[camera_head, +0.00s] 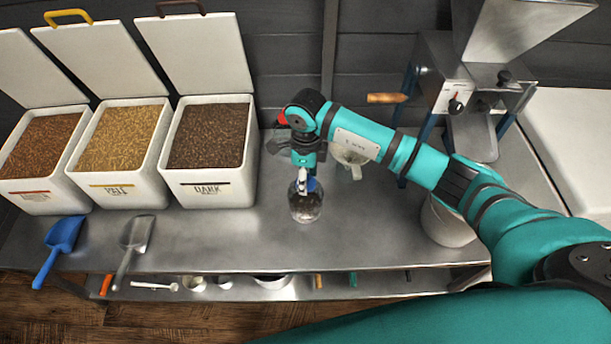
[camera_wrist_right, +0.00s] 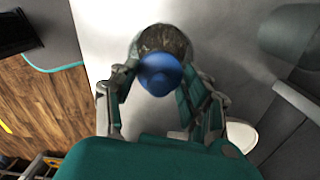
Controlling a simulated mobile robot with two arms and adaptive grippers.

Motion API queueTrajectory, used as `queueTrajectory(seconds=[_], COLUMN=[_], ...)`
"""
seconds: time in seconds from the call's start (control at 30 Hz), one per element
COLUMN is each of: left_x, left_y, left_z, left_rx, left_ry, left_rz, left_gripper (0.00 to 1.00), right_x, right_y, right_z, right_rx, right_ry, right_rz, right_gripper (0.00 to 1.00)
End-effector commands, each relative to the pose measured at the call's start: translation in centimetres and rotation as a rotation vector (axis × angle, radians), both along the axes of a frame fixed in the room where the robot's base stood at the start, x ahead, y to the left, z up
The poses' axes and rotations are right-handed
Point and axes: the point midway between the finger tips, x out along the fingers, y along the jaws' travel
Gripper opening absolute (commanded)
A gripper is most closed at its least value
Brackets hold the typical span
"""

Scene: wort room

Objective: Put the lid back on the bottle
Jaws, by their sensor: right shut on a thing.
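The bottle (camera_head: 306,208) is clear and rounded with dark contents, and stands upright on the steel counter. My right gripper (camera_head: 304,182) points down over its top and is shut on the blue lid (camera_head: 312,184). In the right wrist view the blue lid (camera_wrist_right: 160,75) sits between the fingers, with the bottle (camera_wrist_right: 163,38) showing behind it. The lid lines up closely with the bottle's mouth, but the neck is hidden, so I cannot tell whether they touch. My left gripper is not in view.
Open grain bins (camera_head: 205,180) line the left of the counter (camera_head: 370,235). A blue scoop (camera_head: 62,238) and a metal scoop (camera_head: 136,240) lie in front. A mill (camera_head: 465,85) and a pale bucket (camera_head: 445,222) are on the right.

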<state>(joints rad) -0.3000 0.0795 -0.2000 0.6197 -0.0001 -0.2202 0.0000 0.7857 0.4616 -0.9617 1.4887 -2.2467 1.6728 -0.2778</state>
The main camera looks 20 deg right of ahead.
Motion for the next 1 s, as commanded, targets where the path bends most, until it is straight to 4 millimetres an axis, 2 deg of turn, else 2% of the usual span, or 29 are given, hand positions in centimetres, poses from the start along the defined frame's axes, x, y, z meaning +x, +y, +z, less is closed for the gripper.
queueTrajectory(seconds=[0.47,0.5,0.6,0.7,0.87,1.0], left_x=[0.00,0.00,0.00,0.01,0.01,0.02], left_y=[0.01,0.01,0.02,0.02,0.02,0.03], left_z=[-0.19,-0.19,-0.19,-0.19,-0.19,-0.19], left_rx=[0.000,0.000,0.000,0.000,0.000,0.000], left_ry=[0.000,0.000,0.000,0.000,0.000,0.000], left_rz=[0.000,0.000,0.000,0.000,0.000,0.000], left_gripper=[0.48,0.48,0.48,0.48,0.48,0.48], right_x=[0.01,0.01,0.01,0.00,0.00,0.00], right_y=[0.00,0.00,0.00,0.01,0.01,0.01], right_z=[-0.04,-0.04,-0.04,-0.04,-0.05,-0.06], right_rx=[0.000,0.000,0.000,0.000,0.000,0.000], right_ry=[-0.001,-0.001,-0.001,0.000,0.000,0.000], right_rz=[0.000,0.000,0.000,0.000,0.000,0.000], right_gripper=[0.26,0.50,0.63,0.75,0.75,0.90])
